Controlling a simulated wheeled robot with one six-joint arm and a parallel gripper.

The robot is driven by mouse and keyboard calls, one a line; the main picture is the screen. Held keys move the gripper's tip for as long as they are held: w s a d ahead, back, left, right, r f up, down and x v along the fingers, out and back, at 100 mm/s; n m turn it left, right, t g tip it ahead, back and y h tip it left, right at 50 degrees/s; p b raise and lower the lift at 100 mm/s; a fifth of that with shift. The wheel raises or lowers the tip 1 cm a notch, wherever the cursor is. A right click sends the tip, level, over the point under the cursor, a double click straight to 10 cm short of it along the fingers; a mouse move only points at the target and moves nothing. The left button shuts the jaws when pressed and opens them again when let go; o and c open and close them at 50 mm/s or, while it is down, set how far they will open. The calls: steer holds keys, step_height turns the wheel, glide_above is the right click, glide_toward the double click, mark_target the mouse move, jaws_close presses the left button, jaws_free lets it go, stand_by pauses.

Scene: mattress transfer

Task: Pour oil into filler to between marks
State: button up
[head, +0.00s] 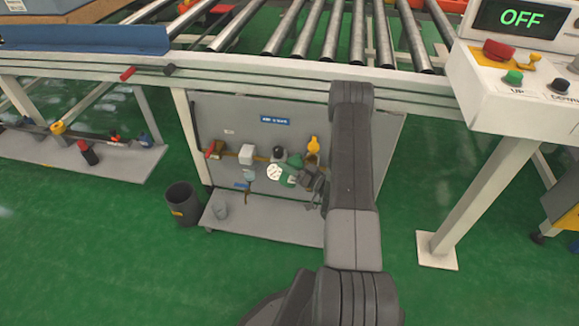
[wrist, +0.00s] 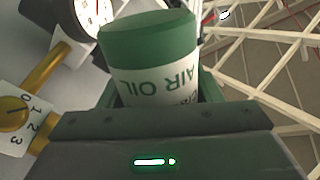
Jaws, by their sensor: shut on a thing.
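A green and white oil bottle (wrist: 150,60) marked AIR OIL fills the middle of the wrist view, with its lettering upside down. My gripper (wrist: 155,110) is shut on it; the fingertips are mostly hidden behind my gripper's body. In the head view the green bottle (head: 292,168) is tilted in front of the grey panel, beside a round white gauge (head: 274,172). My gripper (head: 308,181) is at its right. The filler opening, the oil level and the marks cannot be made out in either view.
The panel (head: 225,113) carries a red-handled valve (head: 212,151), a white box (head: 246,154) and a yellow part (head: 313,147). A numbered dial (wrist: 14,112) and gauge (wrist: 98,12) are close to the bottle.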

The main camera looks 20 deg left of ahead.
steer(key=shift+w+d+r+m+t, duration=0.1)
steer(key=shift+w+r+m+t, duration=0.15)
steer(key=shift+r+m, duration=0.8)
steer(key=shift+w+d+r+m+t, duration=0.1)
steer(key=shift+w+r+m+t, duration=0.1)
steer(key=shift+r+m, duration=0.85)
stand_by(5.9)
